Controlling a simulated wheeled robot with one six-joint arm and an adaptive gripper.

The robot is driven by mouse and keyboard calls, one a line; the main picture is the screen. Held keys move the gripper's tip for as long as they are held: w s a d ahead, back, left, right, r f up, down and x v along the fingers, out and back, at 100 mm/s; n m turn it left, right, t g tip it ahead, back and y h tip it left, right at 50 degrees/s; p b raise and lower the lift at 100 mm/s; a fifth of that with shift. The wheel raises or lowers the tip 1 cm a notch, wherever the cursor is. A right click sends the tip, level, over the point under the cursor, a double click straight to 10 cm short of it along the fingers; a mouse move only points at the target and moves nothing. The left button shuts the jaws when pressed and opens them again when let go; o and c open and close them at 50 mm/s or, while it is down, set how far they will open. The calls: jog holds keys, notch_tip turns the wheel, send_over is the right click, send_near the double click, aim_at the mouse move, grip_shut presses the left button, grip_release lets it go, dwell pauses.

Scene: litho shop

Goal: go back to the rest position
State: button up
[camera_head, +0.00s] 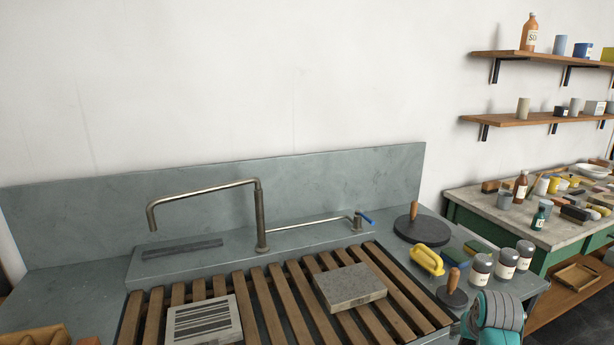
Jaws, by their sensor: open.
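My gripper is not in view. A rounded grey and teal part at the bottom right edge looks like a piece of my own arm, close to the sink unit's right end. Its fingers and whatever they are near are out of the picture. The grey stone sink unit (70,283) fills the lower part of the view, with wooden slats (273,310) across its basin. A striped stone block (204,322) and a plain grey stone block (350,287) lie on the slats.
A bent metal tap (259,215) rises behind the slats. A cluttered bench (470,200) and wall shelves (550,118) stand right.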

jog(key=s+a+f+n+t, duration=0.1)
jog(key=s+a+f, duration=0.35)
jog(key=f, duration=0.25)
jog(key=s+a+f+t, duration=0.1)
jog(key=s+a+f, duration=0.3)
jog(key=s+f, duration=0.25)
jog(key=s+a+f+n+t, duration=0.1)
jog(key=s+a+f, duration=0.2)
jog(key=s, duration=0.4)
jog(key=s+a+f+t, duration=0.2)
jog(key=s+a, duration=0.2)
jog(key=s, duration=0.3)
jog(key=s+a+r+n+t+y, duration=0.1)
jog(key=s+a+r, duration=0.1)
jog(key=s, duration=0.6)
jog(key=s+a+r+t, duration=0.1)
jog(key=s+a+r, duration=0.15)
jog(key=s, duration=0.55)
jog(key=s+a+r+n+t+y, duration=0.1)
jog(key=s+a+r+t, duration=0.1)
jog(key=s+r, duration=1)
jog(key=shift+s+r, duration=0.3)
jog(key=shift+r, duration=0.55)
